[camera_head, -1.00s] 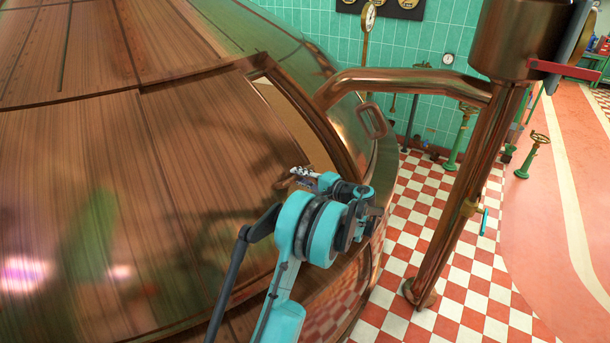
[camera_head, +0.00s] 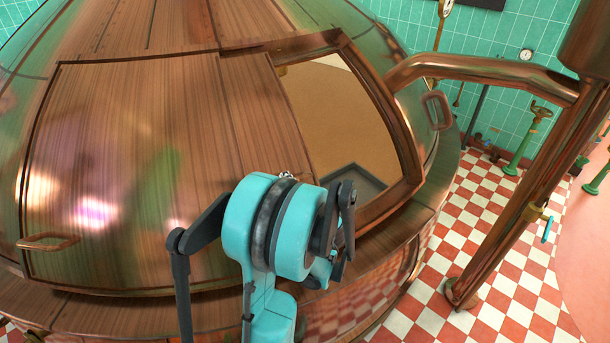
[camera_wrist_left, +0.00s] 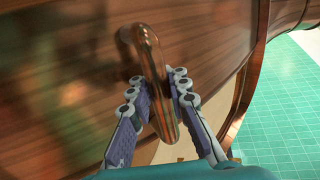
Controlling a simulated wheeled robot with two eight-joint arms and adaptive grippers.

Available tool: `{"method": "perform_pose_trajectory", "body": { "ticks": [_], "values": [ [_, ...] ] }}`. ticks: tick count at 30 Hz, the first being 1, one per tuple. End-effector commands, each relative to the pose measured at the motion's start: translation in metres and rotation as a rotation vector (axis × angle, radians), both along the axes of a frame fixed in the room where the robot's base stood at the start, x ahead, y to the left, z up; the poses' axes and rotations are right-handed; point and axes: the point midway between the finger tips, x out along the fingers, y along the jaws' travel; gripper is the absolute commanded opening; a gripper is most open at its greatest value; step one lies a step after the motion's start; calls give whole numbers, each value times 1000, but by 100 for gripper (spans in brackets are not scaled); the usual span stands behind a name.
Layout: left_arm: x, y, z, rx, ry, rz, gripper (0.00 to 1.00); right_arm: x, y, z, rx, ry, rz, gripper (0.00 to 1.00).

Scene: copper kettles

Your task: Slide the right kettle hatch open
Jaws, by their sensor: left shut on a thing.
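The copper kettle (camera_head: 165,25) fills the left and middle of the head view. Its right hatch panel (camera_head: 262,110) stands to the left of a wide opening (camera_head: 345,115), through which a tan interior shows. My left gripper (camera_wrist_left: 157,78) is shut on the hatch handle (camera_wrist_left: 150,60), a rounded copper bar, with one finger on each side of it in the left wrist view. In the head view my left gripper (camera_head: 287,176) is mostly hidden behind my teal wrist, and so is that handle. My right gripper is not in view.
A thick copper pipe (camera_head: 480,70) runs from the kettle to an upright pipe (camera_head: 530,200). Checkered floor (camera_head: 480,215) lies open between them.

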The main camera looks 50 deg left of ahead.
Motion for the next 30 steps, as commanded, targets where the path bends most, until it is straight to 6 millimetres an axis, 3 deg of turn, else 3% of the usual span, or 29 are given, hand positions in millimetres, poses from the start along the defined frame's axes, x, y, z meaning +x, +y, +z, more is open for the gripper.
{"method": "perform_pose_trajectory", "body": {
  "ticks": [11,12,14,24,30],
  "values": [
    [-5,-5,-3,-7,-5,-13,0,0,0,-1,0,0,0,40],
    [-5,-5,-3,-8,-6,-13,25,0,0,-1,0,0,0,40],
    [-4,-5,-3,-8,-6,-13,39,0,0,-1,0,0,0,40],
    [-4,-6,-2,-6,-5,-12,39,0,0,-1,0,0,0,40],
    [-9,-34,2,-5,-5,-17,39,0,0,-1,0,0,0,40]
  ]
}}
